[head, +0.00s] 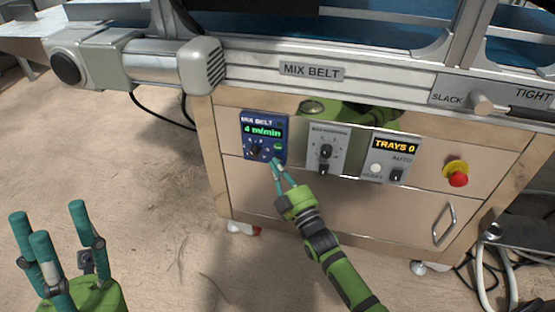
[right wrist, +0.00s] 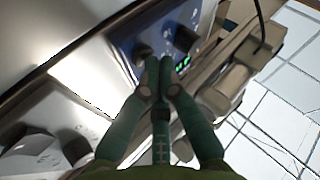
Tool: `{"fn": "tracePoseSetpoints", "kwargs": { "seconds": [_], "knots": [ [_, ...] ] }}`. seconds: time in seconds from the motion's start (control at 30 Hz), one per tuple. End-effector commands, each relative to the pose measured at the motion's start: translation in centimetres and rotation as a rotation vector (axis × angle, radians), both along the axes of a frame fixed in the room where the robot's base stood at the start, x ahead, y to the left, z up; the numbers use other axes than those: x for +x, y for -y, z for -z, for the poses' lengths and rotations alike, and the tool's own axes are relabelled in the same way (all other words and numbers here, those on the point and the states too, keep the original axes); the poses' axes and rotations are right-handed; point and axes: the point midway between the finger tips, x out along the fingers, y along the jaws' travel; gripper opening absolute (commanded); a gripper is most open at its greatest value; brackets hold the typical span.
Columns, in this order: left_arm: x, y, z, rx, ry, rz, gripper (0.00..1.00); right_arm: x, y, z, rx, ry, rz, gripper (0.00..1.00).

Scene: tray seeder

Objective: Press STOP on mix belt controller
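The mix belt controller (head: 248,120) is a blue box on the cabinet front, with a green display reading "4 m/min", a dark dial and a small green button at its lower right. I cannot read a STOP label. My right gripper (head: 275,163) is shut and empty, its fingertips at the box's lower right edge, just below the green button; I cannot tell whether they touch. In the right wrist view the closed fingertips (right wrist: 160,62) are in front of the blue panel (right wrist: 165,22) and hide part of it. My left gripper (head: 48,220) is open and empty, at lower left, far from the controller.
To the right on the cabinet are a grey knob panel (head: 333,137), a "TRAYS 0" panel (head: 378,165) and a red emergency button (head: 457,180). A drawer handle (head: 444,223) sticks out below. The conveyor rail (head: 250,70) runs above. The floor at left is clear.

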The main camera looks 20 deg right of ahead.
Motion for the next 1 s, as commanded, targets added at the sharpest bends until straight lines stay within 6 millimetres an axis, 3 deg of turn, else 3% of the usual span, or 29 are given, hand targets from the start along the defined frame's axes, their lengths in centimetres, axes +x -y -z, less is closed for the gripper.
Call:
{"fn": "tracePoseSetpoints", "kwargs": {
  "seconds": [0.6, 1.0],
  "knots": [
    [0.0, 0.0, -1.0, 0.003, -0.001, 0.0, 0.4, -1.3, -0.9, -0.1, 0.001, -0.001, 0.0, 0.0],
    [0.0, 0.0, -3.2, 0.001, -0.001, 0.0, 0.4, -4.5, -3.0, -0.2, 0.002, -0.003, -0.001, 0.0]
  ]
}}
